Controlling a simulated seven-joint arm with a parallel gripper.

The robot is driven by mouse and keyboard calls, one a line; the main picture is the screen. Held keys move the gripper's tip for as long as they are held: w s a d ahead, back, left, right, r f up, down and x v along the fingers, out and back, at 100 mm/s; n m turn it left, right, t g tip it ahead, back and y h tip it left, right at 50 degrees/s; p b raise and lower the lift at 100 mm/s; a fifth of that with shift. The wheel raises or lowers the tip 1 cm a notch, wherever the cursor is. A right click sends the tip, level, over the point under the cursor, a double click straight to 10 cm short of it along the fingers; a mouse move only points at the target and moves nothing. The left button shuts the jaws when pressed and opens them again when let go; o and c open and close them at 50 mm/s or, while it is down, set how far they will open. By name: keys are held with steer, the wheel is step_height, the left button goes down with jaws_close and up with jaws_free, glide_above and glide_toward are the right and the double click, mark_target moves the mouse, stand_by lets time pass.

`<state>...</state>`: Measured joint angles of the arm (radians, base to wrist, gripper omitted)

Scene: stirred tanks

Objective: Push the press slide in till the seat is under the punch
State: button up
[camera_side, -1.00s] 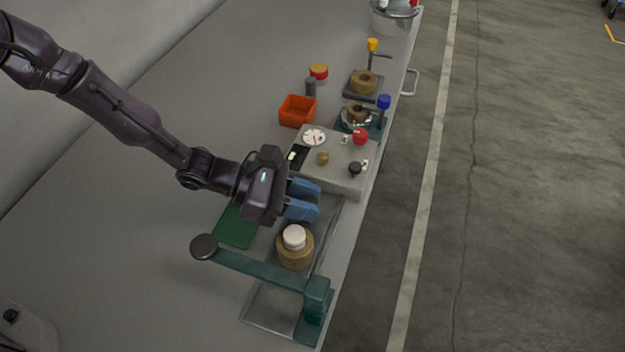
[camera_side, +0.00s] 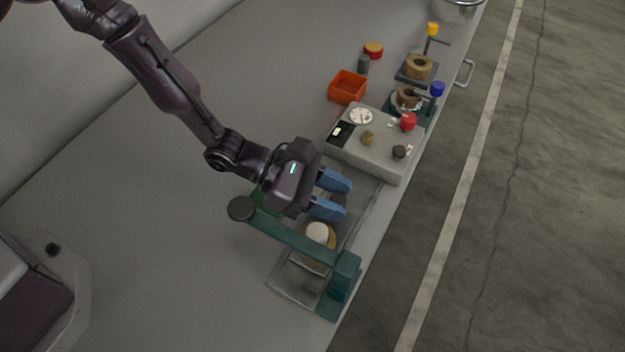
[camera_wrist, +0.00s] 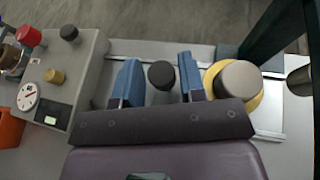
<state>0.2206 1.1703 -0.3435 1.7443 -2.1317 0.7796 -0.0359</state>
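The teal press (camera_side: 345,272) stands at the bench's front edge, its arm reaching left to a dark round knob. The brass seat (camera_side: 331,244) with a pale round top (camera_side: 317,233) is beside the press arm, partly hidden by it. In the wrist view the seat (camera_wrist: 212,76) is just left of the grey punch (camera_wrist: 299,82), apart from it in this view. A dark slide knob (camera_wrist: 161,75) stands between the blue fingers of my gripper (camera_wrist: 162,82), with narrow gaps on both sides.
A grey control box (camera_side: 378,150) with a dial and knobs stands close behind my gripper. An orange bin (camera_side: 347,88), a red-topped item (camera_side: 373,49) and a fixture with a brass ring (camera_side: 418,67) are farther back. The bench left of the press is clear.

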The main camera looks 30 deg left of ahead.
steer(key=v, duration=1.3)
